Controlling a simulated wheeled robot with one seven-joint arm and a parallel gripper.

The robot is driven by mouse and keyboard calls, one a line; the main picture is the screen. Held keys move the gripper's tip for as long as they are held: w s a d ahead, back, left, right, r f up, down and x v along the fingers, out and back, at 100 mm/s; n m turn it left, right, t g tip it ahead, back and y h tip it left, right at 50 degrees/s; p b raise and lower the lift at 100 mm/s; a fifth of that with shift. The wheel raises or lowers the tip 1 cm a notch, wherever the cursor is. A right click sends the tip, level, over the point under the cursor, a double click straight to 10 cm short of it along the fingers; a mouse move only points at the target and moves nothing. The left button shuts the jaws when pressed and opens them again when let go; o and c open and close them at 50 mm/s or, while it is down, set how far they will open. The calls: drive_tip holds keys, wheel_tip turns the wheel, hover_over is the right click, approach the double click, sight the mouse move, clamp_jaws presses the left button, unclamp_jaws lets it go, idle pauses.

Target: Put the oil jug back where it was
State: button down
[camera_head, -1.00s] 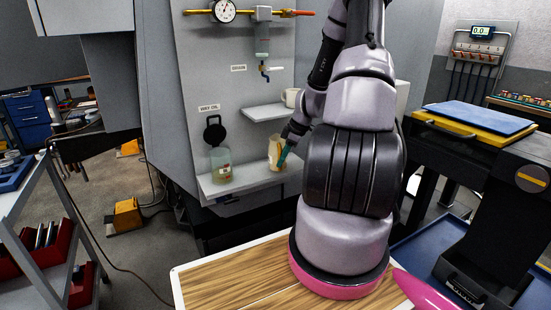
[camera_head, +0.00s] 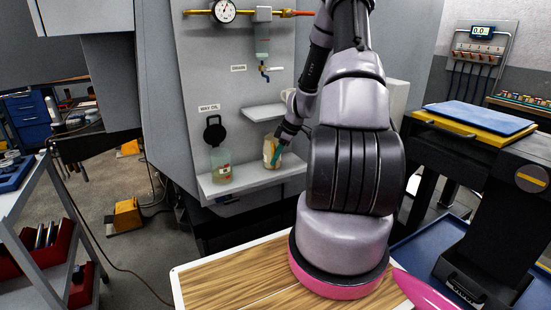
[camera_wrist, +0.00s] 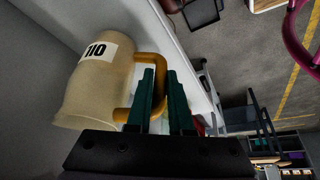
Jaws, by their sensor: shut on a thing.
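The oil jug is beige with an ochre handle. It shows in the head view (camera_head: 268,153) at the right part of the low wall shelf (camera_head: 245,182), and whether it touches the shelf is not clear.
A clear bottle with a greenish body (camera_head: 220,163) stands left of the jug on the same shelf, below a "WAY OIL" sign (camera_head: 208,107). A smaller upper shelf (camera_head: 262,112) holds a pale cup (camera_head: 288,96), partly hidden by my arm. A gauge (camera_head: 223,11) hangs above.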

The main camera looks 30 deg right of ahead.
drive_tip(key=shift+f, duration=0.15)
drive_tip(key=c, duration=0.8)
unclamp_jaws()
drive_tip(key=shift+d+r, duration=0.1)
drive_tip(key=shift+r, duration=0.2)
drive_tip(key=s+d, duration=0.8)
drive_tip(key=d, duration=0.2)
drive_tip(key=s+a+r+m+h, duration=0.1)
drive_tip(key=a+r+m, duration=0.1)
drive_tip(key=a+r, duration=0.45)
drive_tip(key=a+r+m+h, duration=0.1)
drive_tip(key=a+r+m, duration=0.15)
drive_tip(key=r, duration=0.75)
drive_tip(key=s+a+r+m+h, duration=0.1)
drive_tip(key=a+r+m, duration=0.1)
drive_tip(key=a+r, duration=0.5)
drive_tip(key=s+a+r+m+t, duration=0.1)
drive_tip(key=s+a+r+m, duration=0.2)
drive_tip(key=s+r, duration=0.2)
drive_tip(key=s+a+r+m+t+y, duration=0.1)
drive_tip(key=s+a+r+m+t, duration=0.1)
drive_tip(key=s+a+r+m, duration=0.1)
drive_tip(key=s+a+r+m+t, duration=0.1)
drive_tip(key=s+a+r+m, duration=0.2)
drive_tip(key=s+a+r, duration=0.2)
drive_tip(key=shift+s+r, duration=0.45)
drive_tip(key=shift+s, duration=0.4)
drive_tip(key=shift+s+r, duration=0.45)
drive_tip(key=shift+s, duration=0.4)
